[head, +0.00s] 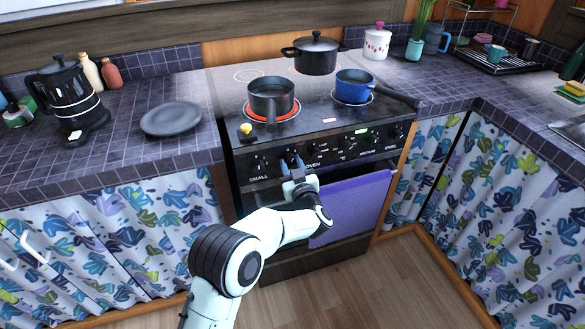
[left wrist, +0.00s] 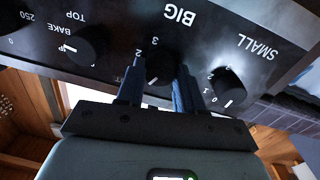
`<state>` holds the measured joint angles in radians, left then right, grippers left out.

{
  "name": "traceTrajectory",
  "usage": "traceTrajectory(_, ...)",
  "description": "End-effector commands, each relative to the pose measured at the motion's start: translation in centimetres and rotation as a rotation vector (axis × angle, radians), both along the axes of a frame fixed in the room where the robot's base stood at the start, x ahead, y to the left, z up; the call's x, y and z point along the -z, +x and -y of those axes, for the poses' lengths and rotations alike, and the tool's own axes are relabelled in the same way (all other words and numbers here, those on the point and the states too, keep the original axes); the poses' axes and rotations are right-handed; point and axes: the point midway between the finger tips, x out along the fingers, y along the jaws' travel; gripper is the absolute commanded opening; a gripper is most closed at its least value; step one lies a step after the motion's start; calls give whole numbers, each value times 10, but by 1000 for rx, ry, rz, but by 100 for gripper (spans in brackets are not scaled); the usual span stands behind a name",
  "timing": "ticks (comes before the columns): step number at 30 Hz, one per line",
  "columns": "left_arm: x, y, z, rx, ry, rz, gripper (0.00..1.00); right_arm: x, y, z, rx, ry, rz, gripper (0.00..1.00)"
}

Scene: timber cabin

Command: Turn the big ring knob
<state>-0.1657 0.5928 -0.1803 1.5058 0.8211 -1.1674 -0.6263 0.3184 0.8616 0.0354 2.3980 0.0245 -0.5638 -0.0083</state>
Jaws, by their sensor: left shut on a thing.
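The big ring knob (left wrist: 160,68) is a dark round knob under the word BIG on the stove's black front panel, with the numbers 2 and 3 beside it. The wrist view shows the panel upside down. My left gripper (left wrist: 158,88) is shut on this knob, one finger on each side. A white mark shows on the knob's face. In the head view my left gripper (head: 292,166) is at the panel, right of the small ring knob (head: 259,164), and covers part of the big knob. My right gripper is not in view.
The small knob (left wrist: 228,88) and the bake knob (left wrist: 84,47) flank the fingers. A grey pot (head: 271,105) stands on a glowing red ring. A blue pan (head: 354,82) and a black lidded pot (head: 316,50) are also on the stove. A purple towel (head: 350,207) hangs below the panel.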

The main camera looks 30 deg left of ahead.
Motion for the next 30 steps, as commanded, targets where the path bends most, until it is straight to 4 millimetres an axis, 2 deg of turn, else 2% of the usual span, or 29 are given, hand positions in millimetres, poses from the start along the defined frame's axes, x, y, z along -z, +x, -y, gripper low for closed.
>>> traceTrajectory(11,3,0,0,1,-198,230,6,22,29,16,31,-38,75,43)
traceTrajectory(18,2,0,1,0,-274,318,6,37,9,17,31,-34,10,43)
traceTrajectory(30,1,0,1,0,-311,362,6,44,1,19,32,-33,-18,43)
